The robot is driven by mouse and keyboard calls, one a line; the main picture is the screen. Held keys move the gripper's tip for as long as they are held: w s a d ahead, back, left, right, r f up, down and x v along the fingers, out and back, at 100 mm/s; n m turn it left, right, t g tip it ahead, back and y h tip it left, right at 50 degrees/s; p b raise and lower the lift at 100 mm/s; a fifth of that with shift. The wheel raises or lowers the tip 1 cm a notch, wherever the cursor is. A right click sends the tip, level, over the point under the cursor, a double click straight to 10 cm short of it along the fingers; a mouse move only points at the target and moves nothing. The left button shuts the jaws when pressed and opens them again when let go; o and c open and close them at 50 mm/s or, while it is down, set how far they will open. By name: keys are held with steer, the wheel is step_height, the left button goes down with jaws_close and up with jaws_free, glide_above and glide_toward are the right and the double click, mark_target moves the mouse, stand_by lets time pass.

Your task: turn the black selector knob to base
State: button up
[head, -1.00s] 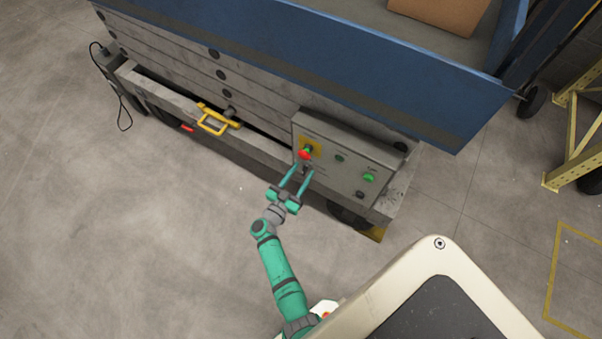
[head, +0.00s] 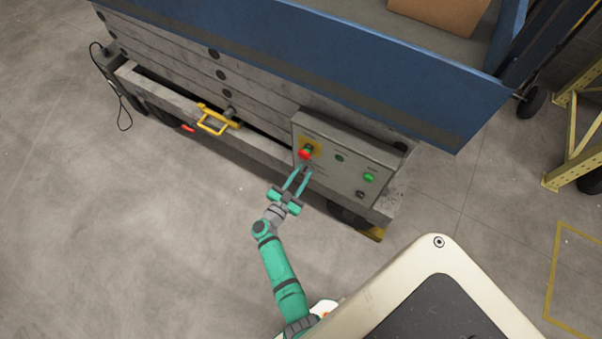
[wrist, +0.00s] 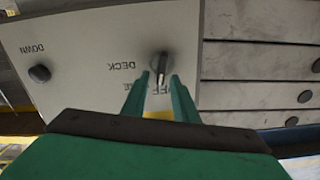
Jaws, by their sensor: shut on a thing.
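The black selector knob (wrist: 161,64) stands on the grey control panel (wrist: 230,20) in the wrist view. A pale mark on it points down in that picture, toward upside-down lettering partly hidden by my fingers. The label DECK reads upside down to its left. My gripper (wrist: 160,80) has one green finger on each side of the knob and is shut on it. In the head view my gripper (head: 306,170) reaches the lower left of the panel (head: 340,136), just below the red button (head: 305,154). The knob is mostly hidden there by the fingertips.
The panel also carries a green button (head: 369,178) and dark buttons. A black button (wrist: 39,74) sits by the label DOWN. The blue lift deck (head: 300,45) overhangs above. The floor in front is clear.

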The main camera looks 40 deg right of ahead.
steer(key=m, duration=0.3)
steer(key=f+m, duration=0.1)
steer(key=m, duration=0.1)
steer(key=shift+s+m, duration=0.3)
steer(key=shift+s+d+m, duration=0.15)
steer(key=shift+s+m, duration=0.05)
steer(key=shift+m, duration=0.2)
steer(key=o, duration=0.8)
steer(key=shift+o, duration=1)
steer(key=shift+r, duration=0.1)
steer(key=v, duration=1.1)
